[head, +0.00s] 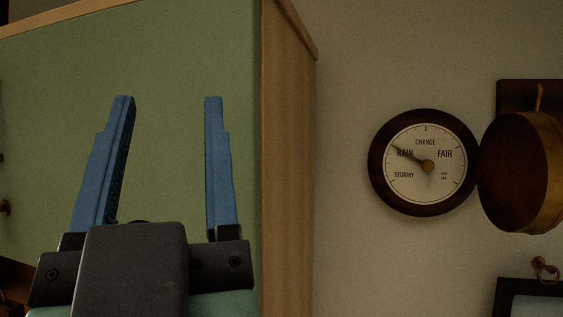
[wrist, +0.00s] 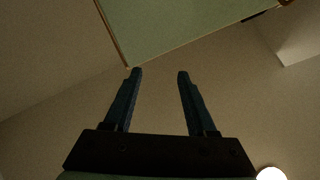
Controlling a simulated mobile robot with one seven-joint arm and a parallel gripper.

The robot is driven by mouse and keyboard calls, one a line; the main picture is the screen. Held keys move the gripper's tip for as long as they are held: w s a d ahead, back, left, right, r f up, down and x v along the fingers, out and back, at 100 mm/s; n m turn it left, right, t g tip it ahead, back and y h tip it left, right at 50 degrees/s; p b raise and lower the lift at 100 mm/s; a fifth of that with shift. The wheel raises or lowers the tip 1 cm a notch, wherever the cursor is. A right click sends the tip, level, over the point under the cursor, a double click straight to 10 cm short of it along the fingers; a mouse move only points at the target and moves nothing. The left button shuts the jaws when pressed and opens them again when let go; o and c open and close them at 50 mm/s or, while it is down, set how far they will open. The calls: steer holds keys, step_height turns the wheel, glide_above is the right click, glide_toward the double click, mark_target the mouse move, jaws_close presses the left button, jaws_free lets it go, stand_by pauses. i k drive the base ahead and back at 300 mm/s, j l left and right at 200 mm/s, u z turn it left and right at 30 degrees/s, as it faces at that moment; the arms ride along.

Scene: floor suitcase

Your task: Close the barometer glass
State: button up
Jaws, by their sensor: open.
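The barometer (head: 425,185) hangs on the wall right of centre in the head view, a dark round frame around a pale dial. Its needle points near RAIN. A round brass-rimmed piece with a dark face (head: 515,172) stands out at an angle against the barometer's right edge. It looks like the glass cover swung open, but its hinge is not clear. My gripper (head: 168,100) is open and empty, its blue fingers pointing up at the left, well apart from the barometer. The fingers also show in the wrist view (wrist: 160,73), where no barometer is visible.
A green cabinet with a wooden edge (head: 288,160) stands behind my gripper, left of the barometer. A dark wooden board (head: 515,92) is behind the brass-rimmed piece. A dark frame (head: 510,295) hangs below on a brass ring. Bare wall separates cabinet and barometer.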

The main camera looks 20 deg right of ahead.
mark_target(519, 167)
steer(key=z, duration=1.05)
steer(key=l+u, duration=0.5)
steer(key=l, duration=1)
steer(key=j+z, duration=0.2)
steer(key=z, duration=0.15)
steer(key=k+j+z, duration=0.1)
steer(key=z, duration=0.25)
steer(key=j+z, duration=0.2)
steer(key=z, duration=0.15)
steer(key=k, duration=0.05)
